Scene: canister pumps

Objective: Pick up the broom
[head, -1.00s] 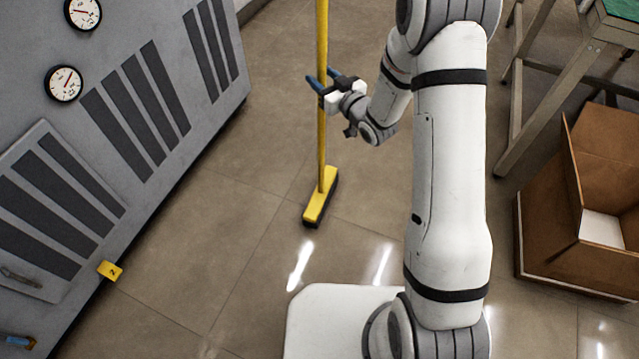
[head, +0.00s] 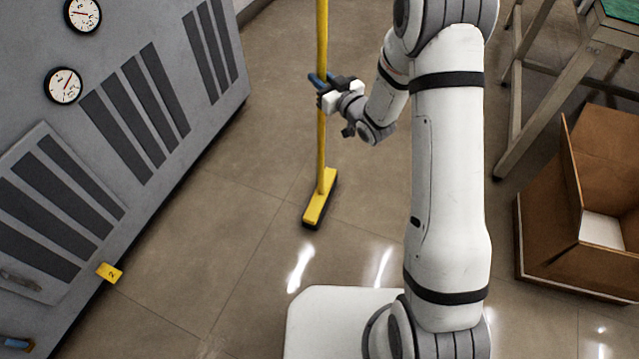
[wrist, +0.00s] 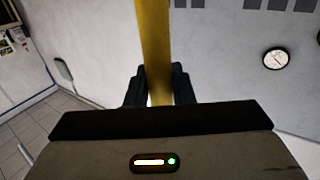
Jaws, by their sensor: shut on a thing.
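The broom (head: 321,120) stands upright in the head view, with a long yellow handle and a yellow head with dark bristles at floor level. Whether the bristles touch the floor I cannot tell. My gripper (head: 320,82) is at the handle's upper part in the head view, its dark blue fingers on either side of it. In the wrist view the yellow handle (wrist: 154,50) runs down between the two dark fingertips (wrist: 159,88), which are shut on it. The top of the handle is out of view.
A grey cabinet (head: 165,190) with gauges and dark vents stands at the left, with a yellow tag (head: 109,272) at its lower edge. An open cardboard box (head: 545,238) and a table leg (head: 550,110) are at the right. The floor around the broom is clear.

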